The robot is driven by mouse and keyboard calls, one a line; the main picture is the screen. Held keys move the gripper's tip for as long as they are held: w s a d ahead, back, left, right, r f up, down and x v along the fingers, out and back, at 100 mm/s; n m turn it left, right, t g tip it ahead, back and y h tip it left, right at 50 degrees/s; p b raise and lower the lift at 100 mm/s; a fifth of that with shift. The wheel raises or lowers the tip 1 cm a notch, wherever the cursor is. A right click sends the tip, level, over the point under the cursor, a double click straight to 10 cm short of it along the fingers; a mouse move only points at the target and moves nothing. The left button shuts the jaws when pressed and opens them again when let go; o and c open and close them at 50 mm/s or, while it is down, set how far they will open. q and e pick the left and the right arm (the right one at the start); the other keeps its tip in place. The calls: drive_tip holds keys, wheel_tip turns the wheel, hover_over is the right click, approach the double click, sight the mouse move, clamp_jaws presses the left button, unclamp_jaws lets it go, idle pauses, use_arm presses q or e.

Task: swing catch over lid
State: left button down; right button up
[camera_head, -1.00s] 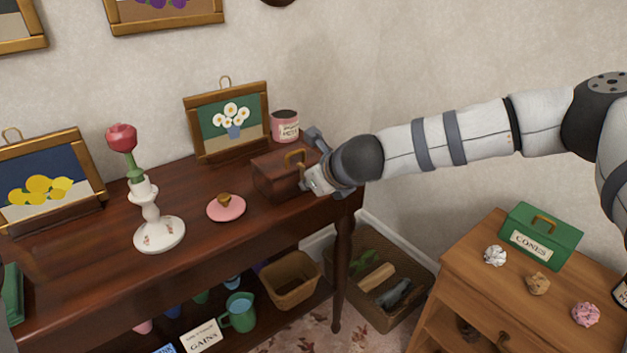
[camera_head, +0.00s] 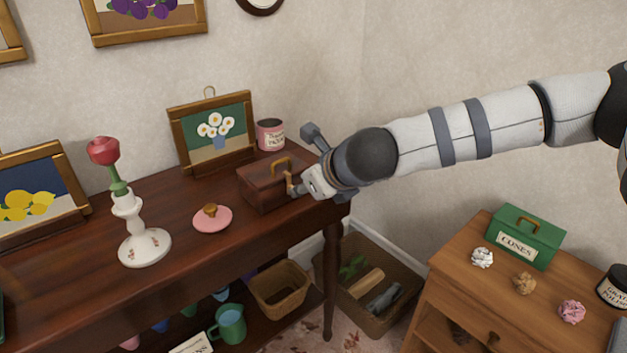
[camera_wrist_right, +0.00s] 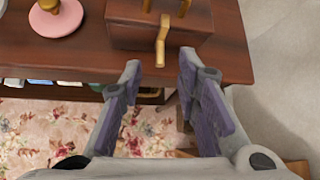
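A small dark wooden box (camera_head: 262,192) stands near the right end of the sideboard, its lid down. A brass handle (camera_head: 281,163) arches over the lid. A brass catch (camera_head: 291,184) is on the box's front side; in the right wrist view the catch (camera_wrist_right: 162,42) hangs at the box's front edge, roughly upright. My right gripper (camera_head: 309,162) is just right of the box. In the right wrist view its two fingers (camera_wrist_right: 160,72) are spread apart with nothing between them, and the catch lies beyond the gap. My left gripper is out of view.
A lower cabinet (camera_head: 470,285) stands at right with a green box (camera_head: 525,238).

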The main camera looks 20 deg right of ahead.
drive_tip(key=v, duration=0.6)
drive_tip(key=s+a+f+n+g, duration=0.2)
drive_tip(key=s+f+n+g, duration=0.1)
drive_tip(key=s+f+n, duration=0.75)
drive_tip(key=s+a+f+n+g, duration=0.25)
drive_tip(key=s+f+n, duration=0.35)
drive_tip(key=f, duration=0.8)
drive_tip(key=s+d+f+n+g, duration=0.2)
drive_tip(key=s+n, duration=0.2)
drive_tip(key=s, duration=0.4)
drive_tip(key=s+d+f+n+g+h, duration=0.1)
drive_tip(key=s+d+f+n+g, duration=0.1)
drive_tip(key=s+n, duration=0.3)
drive_tip(key=s+d+f+n+g, duration=0.2)
drive_tip(key=s+d+n, duration=0.2)
drive_tip(key=s, duration=0.9)
drive_tip(key=shift+f+n+h, duration=0.4)
drive_tip(key=shift+n, duration=0.15)
